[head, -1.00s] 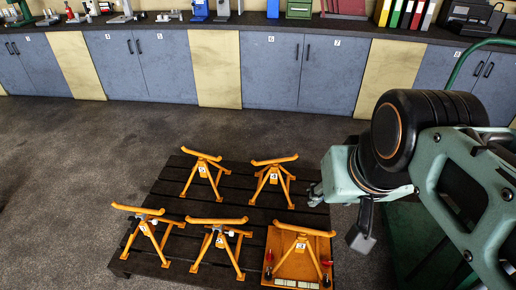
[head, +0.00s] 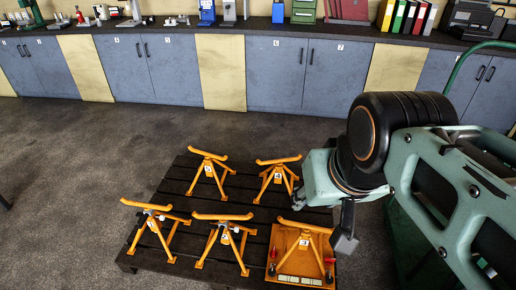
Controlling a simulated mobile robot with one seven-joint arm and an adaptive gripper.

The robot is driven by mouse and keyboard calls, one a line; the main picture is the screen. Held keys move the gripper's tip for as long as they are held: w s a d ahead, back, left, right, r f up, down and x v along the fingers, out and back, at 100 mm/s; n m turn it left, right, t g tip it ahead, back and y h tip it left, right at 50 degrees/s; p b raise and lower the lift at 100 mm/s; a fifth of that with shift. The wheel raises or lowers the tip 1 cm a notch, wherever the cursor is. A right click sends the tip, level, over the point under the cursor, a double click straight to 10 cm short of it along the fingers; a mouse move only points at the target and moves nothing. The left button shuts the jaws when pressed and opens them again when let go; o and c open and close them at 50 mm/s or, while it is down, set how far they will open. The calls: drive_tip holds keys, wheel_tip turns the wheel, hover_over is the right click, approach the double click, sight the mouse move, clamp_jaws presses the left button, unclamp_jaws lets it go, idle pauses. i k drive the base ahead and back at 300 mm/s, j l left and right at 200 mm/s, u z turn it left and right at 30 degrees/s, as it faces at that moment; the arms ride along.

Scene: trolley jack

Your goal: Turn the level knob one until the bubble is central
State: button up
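An orange levelling plate (head: 299,265) lies at the front right of the dark slatted pallet, with an orange stand (head: 305,229) on it. Small knobs sit at its corners: one at the left (head: 272,269) and one at the right (head: 329,277), each with red and dark parts. I cannot tell which is knob one. Pale level vials (head: 300,280) lie along the plate's front edge; the bubble is too small to make out. My gripper (head: 298,201) is above and behind the plate, apart from the knobs. Its fingers are small and partly hidden by my wrist.
Several other orange stands, one at the back left (head: 208,168) and one at the front left (head: 152,226), stand on the pallet (head: 180,190). Blue-grey cabinets (head: 300,75) with a loaded worktop line the back wall. The floor left of the pallet is clear.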

sight(272, 272)
drive_tip(key=j+z, duration=0.4)
drive_tip(key=j, duration=0.3)
drive_tip(key=l+u, duration=0.45)
drive_tip(key=l, duration=0.35)
drive_tip(key=k+l+u, duration=0.1)
drive_tip(key=l+u, duration=0.4)
drive_tip(key=l, duration=0.25)
drive_tip(key=i+z, duration=0.2)
drive_tip(key=z, duration=0.3)
drive_tip(key=i+z, duration=0.2)
drive_tip(key=z, duration=0.25)
drive_tip(key=k+j+z, duration=0.3)
drive_tip(key=i+l+u, duration=0.25)
drive_tip(key=i+j, duration=0.05)
drive_tip(key=i, duration=0.05)
